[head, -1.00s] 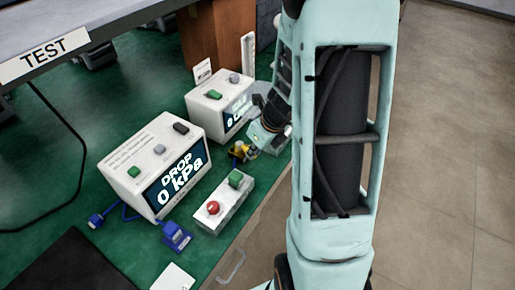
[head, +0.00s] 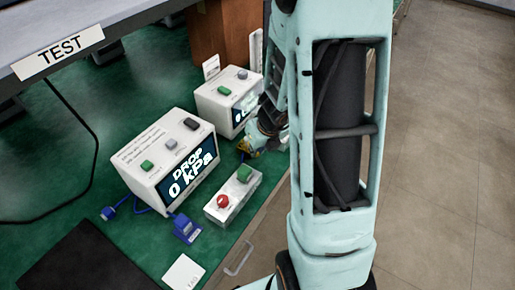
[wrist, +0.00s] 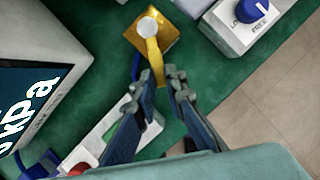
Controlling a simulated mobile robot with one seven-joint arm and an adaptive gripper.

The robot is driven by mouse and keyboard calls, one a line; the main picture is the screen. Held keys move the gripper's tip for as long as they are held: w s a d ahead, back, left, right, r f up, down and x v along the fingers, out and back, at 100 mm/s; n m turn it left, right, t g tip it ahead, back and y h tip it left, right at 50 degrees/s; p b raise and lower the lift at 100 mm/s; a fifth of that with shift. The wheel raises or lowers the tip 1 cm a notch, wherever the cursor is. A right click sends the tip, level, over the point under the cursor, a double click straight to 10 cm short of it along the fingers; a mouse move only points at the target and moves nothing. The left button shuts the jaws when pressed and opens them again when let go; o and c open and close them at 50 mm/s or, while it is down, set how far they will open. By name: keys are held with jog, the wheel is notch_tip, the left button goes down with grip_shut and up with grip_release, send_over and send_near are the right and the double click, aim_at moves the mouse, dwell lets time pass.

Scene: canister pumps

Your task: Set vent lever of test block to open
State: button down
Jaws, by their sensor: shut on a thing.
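The test block is a small yellow block (head: 244,146) at the bench's right edge in the head view, partly hidden by my gripper. In the wrist view the yellow block (wrist: 170,28) lies at top centre, with a white round pivot on it. Its yellow vent lever (wrist: 153,60) points from the pivot down toward my gripper (wrist: 159,78). My fingers are on either side of the lever's free end and shut on it. In the head view my gripper (head: 257,141) is partly hidden by my own arm.
A white box with a red button (head: 223,201) and a green button stands beside the block. A display box (head: 165,160) reads "DROP 0 kPa"; a second display box (head: 222,98) stands behind. A box with a blue knob (wrist: 252,12) is close by, upper right in the wrist view.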

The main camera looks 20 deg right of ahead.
jog(key=c, duration=2)
grip_release()
jog(key=shift+o, duration=0.2)
jog(key=v, duration=1.2)
jog(key=shift+w+a+r, duration=0.1)
